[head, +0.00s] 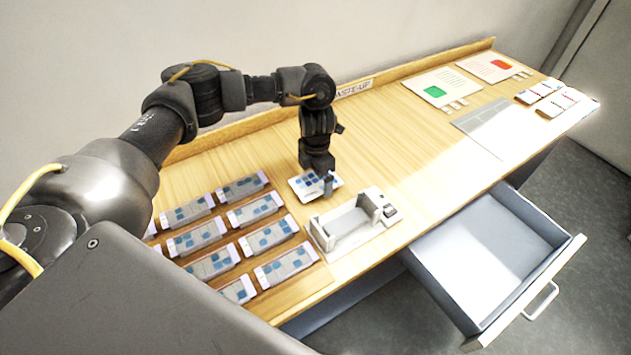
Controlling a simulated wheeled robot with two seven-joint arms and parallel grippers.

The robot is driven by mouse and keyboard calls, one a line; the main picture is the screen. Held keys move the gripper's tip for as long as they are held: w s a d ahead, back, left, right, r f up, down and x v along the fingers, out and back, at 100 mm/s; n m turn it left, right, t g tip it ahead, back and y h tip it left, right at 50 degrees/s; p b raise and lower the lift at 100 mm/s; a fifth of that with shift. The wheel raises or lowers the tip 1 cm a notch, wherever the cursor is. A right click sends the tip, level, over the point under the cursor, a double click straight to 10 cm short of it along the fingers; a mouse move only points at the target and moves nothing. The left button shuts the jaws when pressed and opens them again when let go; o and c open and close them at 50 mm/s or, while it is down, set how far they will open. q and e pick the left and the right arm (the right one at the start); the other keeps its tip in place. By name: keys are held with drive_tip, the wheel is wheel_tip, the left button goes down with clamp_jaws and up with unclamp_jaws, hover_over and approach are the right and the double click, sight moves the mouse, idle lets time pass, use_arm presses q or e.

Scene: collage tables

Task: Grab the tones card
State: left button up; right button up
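A small white card with blue squares (304,187) lies on the wooden table near its middle. My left gripper (327,184) points straight down over this card's right part, with its fingertips at or just above it. One finger shows clearly, so I cannot tell whether it is open or closed on the card. Several similar cards with grey and blue patches (278,232) sit in rows at the table's left. Their print is too small to read, so I cannot tell which one is the tones card. My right gripper is not in view.
A white device with a raised frame (348,228) stands just in front of my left gripper. A grey drawer (487,258) is pulled out at the front right. Grey sheet (499,128), a green-patched board (440,88), a red-patched board (487,66) and small cards (556,104) lie to the right.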

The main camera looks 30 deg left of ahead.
sight(317, 181)
use_arm(q)
drive_tip(key=c, duration=0.7)
drive_tip(key=shift+r, duration=0.1)
drive_tip(key=shift+w+r, duration=0.1)
drive_tip(key=shift+r, duration=0.35)
wheel_tip(317, 181, up, 2)
drive_tip(key=shift+r+b, duration=0.25)
drive_tip(key=shift+b, duration=0.05)
drive_tip(key=s+d+r+b, duration=0.1)
drive_tip(key=s+d+r, duration=0.1)
drive_tip(key=d+r, duration=0.2)
drive_tip(key=s+d+r+b, duration=0.1)
drive_tip(key=s+d+r, duration=0.2)
drive_tip(key=d+r, duration=0.2)
drive_tip(key=d, duration=0.3)
drive_tip(key=shift+s+d+r, duration=0.2)
drive_tip(key=shift+s+d, duration=0.15)
drive_tip(key=shift+d, duration=0.05)
